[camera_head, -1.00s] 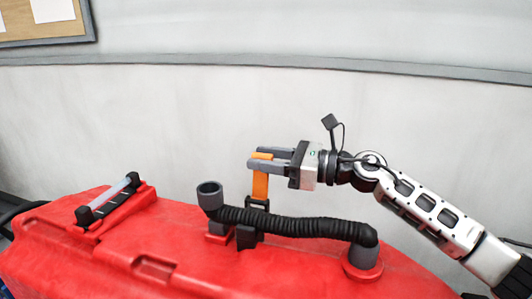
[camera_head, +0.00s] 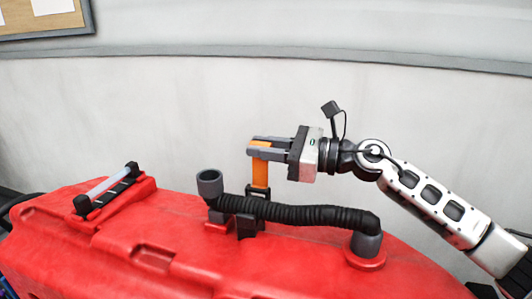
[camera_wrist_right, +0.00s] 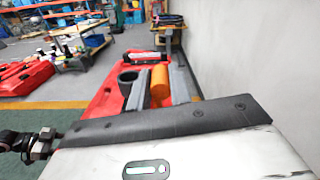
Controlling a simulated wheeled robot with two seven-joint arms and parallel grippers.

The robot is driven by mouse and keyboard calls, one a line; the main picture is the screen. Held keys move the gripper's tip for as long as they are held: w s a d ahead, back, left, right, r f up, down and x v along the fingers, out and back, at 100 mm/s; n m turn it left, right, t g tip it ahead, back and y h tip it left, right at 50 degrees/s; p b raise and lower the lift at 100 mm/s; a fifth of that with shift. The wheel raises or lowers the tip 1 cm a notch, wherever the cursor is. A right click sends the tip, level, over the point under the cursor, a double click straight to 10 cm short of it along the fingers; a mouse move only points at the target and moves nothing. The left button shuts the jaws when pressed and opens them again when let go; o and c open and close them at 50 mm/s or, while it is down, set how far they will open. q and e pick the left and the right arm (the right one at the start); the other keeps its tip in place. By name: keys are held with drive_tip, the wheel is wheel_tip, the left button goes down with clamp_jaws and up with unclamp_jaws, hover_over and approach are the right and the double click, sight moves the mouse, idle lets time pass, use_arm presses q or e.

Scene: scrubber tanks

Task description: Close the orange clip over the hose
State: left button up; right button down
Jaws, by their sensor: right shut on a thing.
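The orange clip (camera_head: 260,174) stands upright from its black mount behind the hose, on the red machine. The black ribbed hose (camera_head: 300,214) lies along the machine top, from a grey upright pipe end to a grey fitting on the right, passing the black holder (camera_head: 246,226) below the clip. My right gripper (camera_head: 266,148) comes in from the right and is shut on the clip's upper end. In the right wrist view the orange clip (camera_wrist_right: 159,82) shows between the two grey fingers (camera_wrist_right: 160,90). My left gripper is not in view.
The red machine (camera_head: 130,245) fills the lower part of the head view, with a grey and black handle (camera_head: 106,190) at its left. A pale wall (camera_head: 130,110) stands close behind it. The right wrist view shows a workbench (camera_wrist_right: 78,40) farther off.

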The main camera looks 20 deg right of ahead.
drive_tip(key=shift+s+a+f+n+b, duration=0.1)
drive_tip(key=shift+s+a+n+b, duration=0.2)
drive_tip(key=shift+s+n+b, duration=0.35)
drive_tip(key=shift+s+a+n+b, duration=0.6)
drive_tip(key=shift+n+b, duration=0.35)
drive_tip(key=shift+n, duration=0.3)
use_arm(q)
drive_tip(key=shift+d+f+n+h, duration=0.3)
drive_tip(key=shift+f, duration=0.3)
use_arm(e)
drive_tip(key=shift+s+a, duration=0.2)
drive_tip(key=shift+s, duration=0.05)
drive_tip(key=shift+s+a, duration=0.1)
drive_tip(key=shift+a, duration=0.05)
drive_tip(key=c, duration=1.3)
unclamp_jaws()
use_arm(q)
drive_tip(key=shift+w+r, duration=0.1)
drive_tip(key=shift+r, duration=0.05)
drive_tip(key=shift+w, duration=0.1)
